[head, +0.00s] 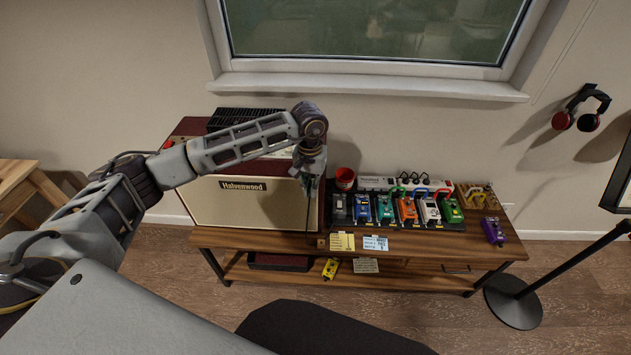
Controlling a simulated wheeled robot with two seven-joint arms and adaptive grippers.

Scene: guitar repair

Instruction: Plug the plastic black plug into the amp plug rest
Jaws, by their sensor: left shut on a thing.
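My left gripper (309,182) points down in front of the right end of the cream amp (245,202) labelled Halvenwood. It is shut on a small dark thing, which I take to be the black plug; its shape is mostly hidden at this size. A thin dark cable (307,216) hangs from the gripper toward the table's front edge. A small brown block (321,242) sits at that edge below the gripper; I cannot tell whether it is the amp plug rest. My right gripper is not in view.
The wooden table (430,247) holds a red cup (345,178), a row of coloured pedals (407,209), a white power strip (385,183) and a purple pedal (493,231). Paper notes (375,243) lie at the front edge. A yellow pedal (330,268) is on the lower shelf.

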